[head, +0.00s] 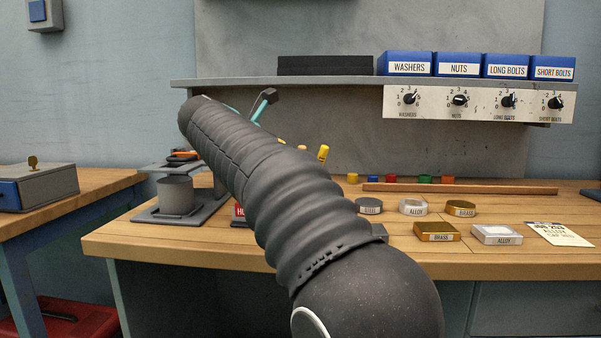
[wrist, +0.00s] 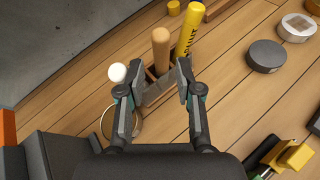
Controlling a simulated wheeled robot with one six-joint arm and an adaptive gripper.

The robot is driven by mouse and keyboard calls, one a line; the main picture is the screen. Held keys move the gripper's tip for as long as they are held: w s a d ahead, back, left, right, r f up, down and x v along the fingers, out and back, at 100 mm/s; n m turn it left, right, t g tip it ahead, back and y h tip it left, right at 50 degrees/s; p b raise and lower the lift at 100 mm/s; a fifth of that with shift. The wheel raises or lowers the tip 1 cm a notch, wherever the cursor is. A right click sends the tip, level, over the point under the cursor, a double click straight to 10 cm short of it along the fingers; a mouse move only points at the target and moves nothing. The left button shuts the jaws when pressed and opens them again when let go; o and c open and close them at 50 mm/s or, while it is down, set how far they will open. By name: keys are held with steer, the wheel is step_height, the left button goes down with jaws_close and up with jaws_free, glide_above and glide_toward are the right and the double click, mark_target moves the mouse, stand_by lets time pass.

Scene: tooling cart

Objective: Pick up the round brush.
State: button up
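No bristles show, so I cannot tell for certain which thing is the round brush. In the wrist view a round wooden handle (wrist: 161,48) stands up from a dark holder (wrist: 156,92); its lower end is hidden. A yellow stick with dark lettering (wrist: 188,28) stands just right of it. My gripper (wrist: 155,82) is open and empty, its two fingers spread left and right of the holder in the picture. Whether the fingers reach down to the handle is unclear. In the head view my arm hides most of the holder; the yellow stick's top (head: 323,153) shows.
A white ball-topped thing (wrist: 118,72) rises close by the left finger, above a round container (wrist: 108,122). A grey disc (wrist: 266,56) and a yellow-and-black clamp-like thing (wrist: 285,158) lie to the right. In the head view a shelf (head: 290,82) overhangs the bench's back.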

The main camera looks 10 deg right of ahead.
steer(key=shift+f+b+x, duration=0.2)
steer(key=shift+b+x, duration=0.2)
steer(key=shift+x, duration=2.8)
steer(key=shift+s, duration=0.15)
jaws_close()
